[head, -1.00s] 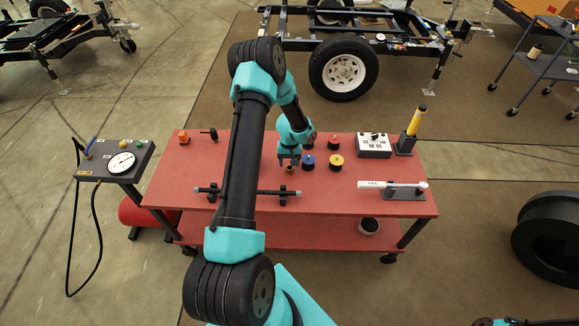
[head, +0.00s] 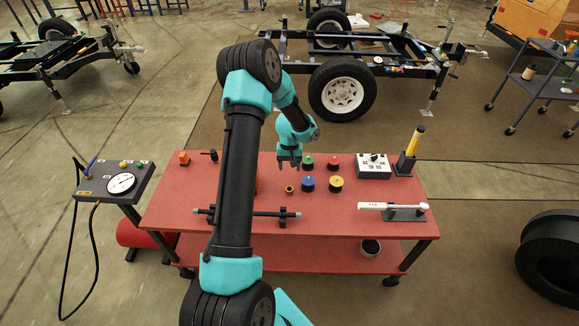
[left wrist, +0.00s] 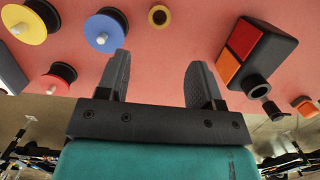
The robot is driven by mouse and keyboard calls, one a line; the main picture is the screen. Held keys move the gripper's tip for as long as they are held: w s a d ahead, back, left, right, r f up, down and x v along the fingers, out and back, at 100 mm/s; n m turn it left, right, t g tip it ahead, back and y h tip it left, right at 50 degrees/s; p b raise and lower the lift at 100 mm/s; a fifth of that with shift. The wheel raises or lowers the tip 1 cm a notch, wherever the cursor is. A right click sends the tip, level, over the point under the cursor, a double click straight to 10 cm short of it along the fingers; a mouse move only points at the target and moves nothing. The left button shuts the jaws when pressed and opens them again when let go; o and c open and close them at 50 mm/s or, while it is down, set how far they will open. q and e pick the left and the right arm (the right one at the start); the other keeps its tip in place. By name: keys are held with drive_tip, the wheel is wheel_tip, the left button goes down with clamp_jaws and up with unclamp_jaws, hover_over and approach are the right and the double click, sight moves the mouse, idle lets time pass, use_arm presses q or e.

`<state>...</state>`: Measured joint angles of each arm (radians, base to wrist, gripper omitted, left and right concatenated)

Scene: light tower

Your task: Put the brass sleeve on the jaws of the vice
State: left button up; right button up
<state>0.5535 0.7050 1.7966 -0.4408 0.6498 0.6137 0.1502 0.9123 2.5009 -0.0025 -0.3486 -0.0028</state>
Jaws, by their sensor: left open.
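The brass sleeve (head: 290,189) is a small ring standing on the red table, left of the blue-topped spool. It also shows at the top of the left wrist view (left wrist: 158,15), beyond the fingertips and apart from them. My left gripper (head: 288,165) points down over the table behind the sleeve. In the left wrist view its two fingers (left wrist: 158,65) are apart with nothing between them. A black block with orange and red top pieces, which looks like the vice (left wrist: 258,55), is right of the fingers there. My left arm mostly hides it in the head view. My right gripper is out of view.
Blue (head: 308,184), yellow (head: 336,184), green (head: 307,162) and red (head: 333,161) topped spools stand close to the sleeve. A black bar (head: 265,213) lies in front. A white-handled tool (head: 385,207) on a stand and a white box (head: 373,167) are to the right.

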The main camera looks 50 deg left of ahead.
use_arm(q)
drive_tip(key=s+d+f+m, duration=0.1)
drive_tip(key=d+f, duration=0.1)
drive_tip(key=d, duration=0.5)
drive_tip(key=s+d+f+m+t+h, duration=0.1)
drive_tip(key=d+f, duration=0.2)
drive_tip(key=d, duration=0.4)
drive_tip(key=s+d+f+m+h, duration=0.1)
drive_tip(key=d+f+m, duration=0.1)
drive_tip(key=d, duration=0.6)
drive_tip(key=shift+s+d+f, duration=0.1)
drive_tip(key=shift+s+f, duration=0.05)
drive_tip(key=s+d+m+t, duration=0.1)
drive_tip(key=s+d+m, duration=0.2)
drive_tip(key=s+d, duration=0.7)
drive_tip(key=shift+d+f+h, duration=0.3)
drive_tip(key=shift+d+f, duration=0.1)
drive_tip(key=shift+d, duration=0.8)
drive_tip(key=shift+o, duration=0.5)
drive_tip(key=shift+s, duration=0.1)
